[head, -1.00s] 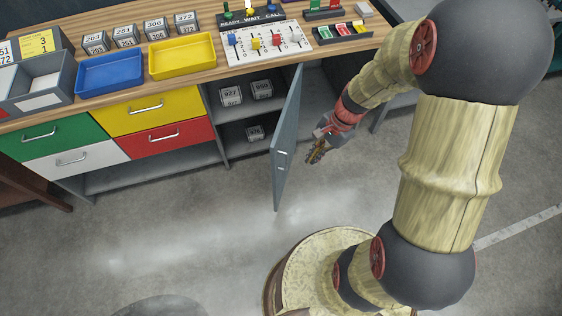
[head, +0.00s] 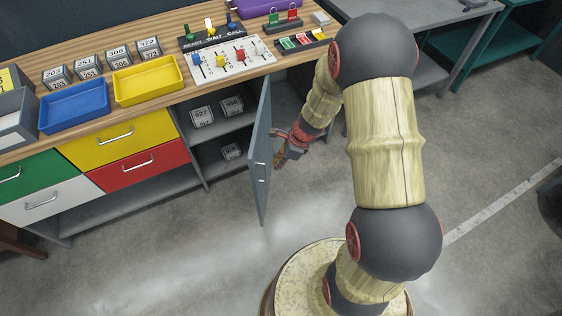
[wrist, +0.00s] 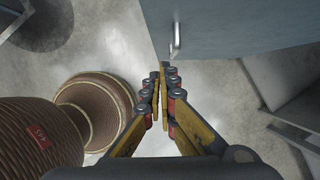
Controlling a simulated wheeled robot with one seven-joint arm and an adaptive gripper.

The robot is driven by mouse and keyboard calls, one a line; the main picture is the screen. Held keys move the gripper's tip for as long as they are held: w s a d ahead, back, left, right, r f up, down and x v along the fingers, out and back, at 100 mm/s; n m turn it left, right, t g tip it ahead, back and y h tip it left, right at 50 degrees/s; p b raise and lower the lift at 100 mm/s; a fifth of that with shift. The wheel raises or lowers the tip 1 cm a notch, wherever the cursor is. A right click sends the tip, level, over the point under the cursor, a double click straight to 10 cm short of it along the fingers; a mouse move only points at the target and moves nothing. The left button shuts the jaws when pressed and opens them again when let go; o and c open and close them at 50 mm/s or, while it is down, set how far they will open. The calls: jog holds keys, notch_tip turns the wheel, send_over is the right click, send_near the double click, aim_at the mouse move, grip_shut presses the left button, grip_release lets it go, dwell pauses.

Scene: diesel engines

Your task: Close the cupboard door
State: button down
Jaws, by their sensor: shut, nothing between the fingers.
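The grey cupboard door (head: 261,150) stands open, swung out from the workbench toward me, with a small handle on its face. It also shows in the wrist view (wrist: 235,28), filling the top right, with its pale handle (wrist: 176,42) just beyond the fingers. My gripper (head: 278,161) is just right of the door in the head view, with its fingers shut and empty. In the wrist view the fingertips (wrist: 164,70) are close to the door's edge; I cannot tell whether they touch it.
Inside the open cupboard, labelled grey blocks (head: 201,117) sit on the shelves. Yellow (head: 128,131) and red drawers (head: 140,164) are to the left. The worktop above holds a blue tray (head: 74,106), a yellow tray (head: 148,81) and a switch panel (head: 232,61). The floor in front is clear.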

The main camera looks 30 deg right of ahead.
jog(key=w+a+f+b, duration=0.2)
jog(key=w+a+f, duration=0.1)
jog(key=a, duration=0.1)
jog(key=shift+a+f, duration=0.35)
jog(key=shift+f, duration=0.05)
